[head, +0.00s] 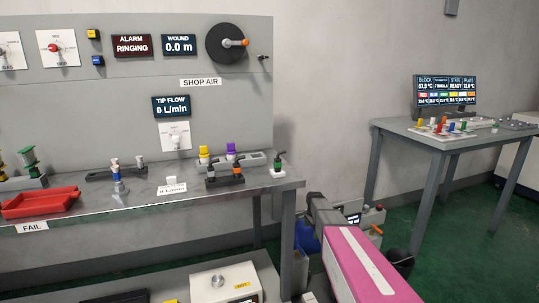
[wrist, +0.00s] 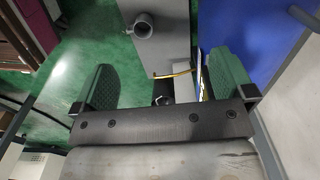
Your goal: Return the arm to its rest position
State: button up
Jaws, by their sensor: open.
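My arm, with a pink link, reaches up from the lower right of the head view, beside the right end of the grey workbench (head: 240,192). My gripper (wrist: 161,62) shows in the wrist view with its two green-padded fingers wide apart. It is open, and nothing is held between the fingers. Below and beyond it are a grey surface with a round grey cup-like part (wrist: 143,25), a thin yellow strip (wrist: 172,74) and green floor. In the head view I cannot make out the fingers.
The workbench carries a red tray (head: 40,203) by the FAIL label, a small white-and-blue stand (head: 117,178) and several fittings. A panel (head: 130,90) rises behind it. A second table (head: 408,128) with a screen (head: 446,92) stands at right. Green floor lies between.

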jog(key=s+a+r+n, duration=0.1)
jog(key=s+n, duration=0.3)
jog(key=s, duration=0.6)
jog(key=s+a+r+n, duration=0.1)
jog(key=s+r+n, duration=0.3)
jog(key=s, duration=0.6)
jog(key=s+a+r+n, duration=0.1)
jog(key=s+r+n, duration=0.2)
jog(key=s+n, duration=0.3)
jog(key=s, duration=0.4)
jog(key=shift+s+a+r, duration=0.1)
